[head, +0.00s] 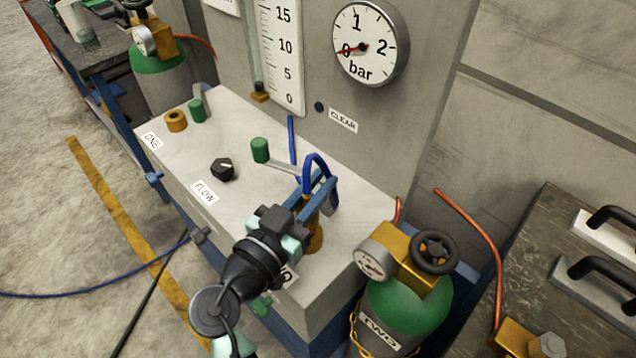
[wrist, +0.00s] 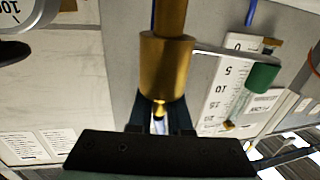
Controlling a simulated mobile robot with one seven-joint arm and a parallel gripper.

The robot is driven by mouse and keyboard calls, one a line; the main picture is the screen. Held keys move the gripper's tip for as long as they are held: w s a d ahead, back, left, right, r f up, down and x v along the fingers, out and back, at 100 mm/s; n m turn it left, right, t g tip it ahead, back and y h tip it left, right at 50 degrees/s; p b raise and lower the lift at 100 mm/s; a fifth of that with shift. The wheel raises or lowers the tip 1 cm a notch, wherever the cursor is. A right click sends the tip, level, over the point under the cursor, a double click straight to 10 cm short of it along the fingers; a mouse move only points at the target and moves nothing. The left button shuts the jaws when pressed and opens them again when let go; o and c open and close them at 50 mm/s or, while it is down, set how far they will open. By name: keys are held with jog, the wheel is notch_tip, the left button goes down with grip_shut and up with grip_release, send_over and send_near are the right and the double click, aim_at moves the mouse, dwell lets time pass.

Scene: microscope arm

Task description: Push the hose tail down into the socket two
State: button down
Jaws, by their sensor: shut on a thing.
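My gripper (head: 318,193) reaches over the front right of the pale bench and is shut on the hose tail (head: 309,211). The tail is a brass fitting with a blue hose (head: 316,158) looping from its top. Socket two (head: 315,241), a brass ring on the bench, lies directly under the tail. Its mouth is hidden, and I cannot tell how deep the tail sits. Its label is mostly covered by my gripper.
A green-ended grey lever (head: 261,150) stands close beside the gripper. A FLOW knob (head: 223,169), brass socket one (head: 176,120) and a green-capped part (head: 197,110) are further left. The dial (head: 371,45) reads about zero. Green cylinder TWO (head: 405,305) stands at right.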

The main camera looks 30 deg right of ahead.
jog(key=shift+f+b, duration=1.5)
jog(key=shift+b, duration=0.25)
jog(key=c, duration=0.8)
grip_release()
jog(key=shift+o, duration=0.2)
jog(key=shift+a, duration=0.1)
jog(key=b+v, duration=0.1)
jog(key=v, duration=1.1)
jog(key=shift+s+a+b, duration=0.25)
jog(key=shift+a+b, duration=0.05)
jog(key=shift+b, duration=0.05)
